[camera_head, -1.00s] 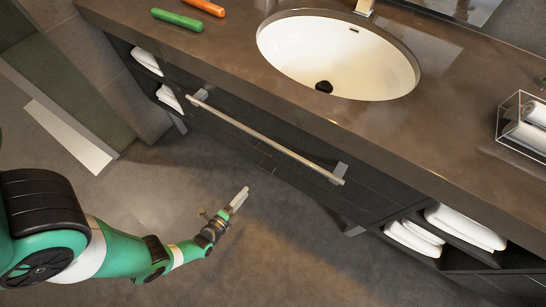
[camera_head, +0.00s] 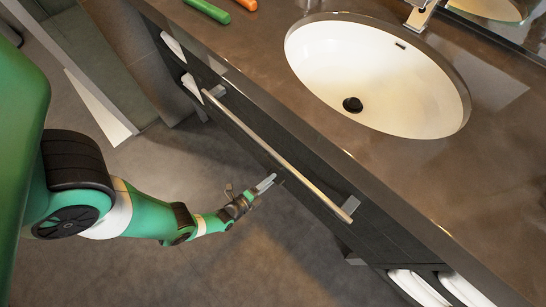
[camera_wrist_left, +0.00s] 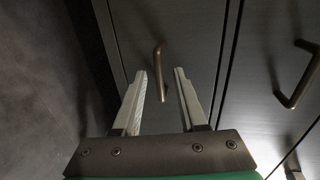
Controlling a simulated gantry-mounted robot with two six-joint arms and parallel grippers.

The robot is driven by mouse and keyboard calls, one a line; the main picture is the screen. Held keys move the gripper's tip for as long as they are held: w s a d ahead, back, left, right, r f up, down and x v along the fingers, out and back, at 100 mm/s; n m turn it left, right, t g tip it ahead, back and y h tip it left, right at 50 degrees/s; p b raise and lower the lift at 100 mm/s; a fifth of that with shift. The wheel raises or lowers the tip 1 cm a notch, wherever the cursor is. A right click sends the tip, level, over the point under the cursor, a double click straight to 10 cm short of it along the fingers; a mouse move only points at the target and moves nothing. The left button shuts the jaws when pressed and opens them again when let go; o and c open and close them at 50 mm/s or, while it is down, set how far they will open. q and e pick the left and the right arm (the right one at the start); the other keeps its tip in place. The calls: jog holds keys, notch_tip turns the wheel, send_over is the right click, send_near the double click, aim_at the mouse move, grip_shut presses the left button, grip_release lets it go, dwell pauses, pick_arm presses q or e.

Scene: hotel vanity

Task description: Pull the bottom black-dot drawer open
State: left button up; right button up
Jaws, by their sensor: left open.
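The vanity's dark drawer fronts fill most of the left wrist view. A bronze bar handle (camera_wrist_left: 159,75) on one front lies in line with the gap between my left fingertips. A second handle (camera_wrist_left: 297,78) is on the front to the right. My left gripper (camera_wrist_left: 161,72) is open, with nothing held, one finger on each side of the first handle's line; I cannot tell if they touch it. In the head view my left gripper (camera_head: 267,183) is low at the cabinet front, beneath the long rail. No black dot shows. My right gripper is out of view.
A long metal towel rail (camera_head: 275,152) runs along the vanity front above my gripper. The brown countertop (camera_head: 270,95) overhangs, with a white sink (camera_head: 375,80) in it. White towels (camera_head: 418,286) sit in a side shelf. The floor (camera_head: 200,270) is clear.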

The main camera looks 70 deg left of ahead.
pick_arm(q)
jog(key=shift+w+a, duration=0.1)
jog(key=shift+w, duration=0.05)
jog(key=shift+s, duration=0.2)
jog(key=shift+c, duration=0.9)
grip_shut()
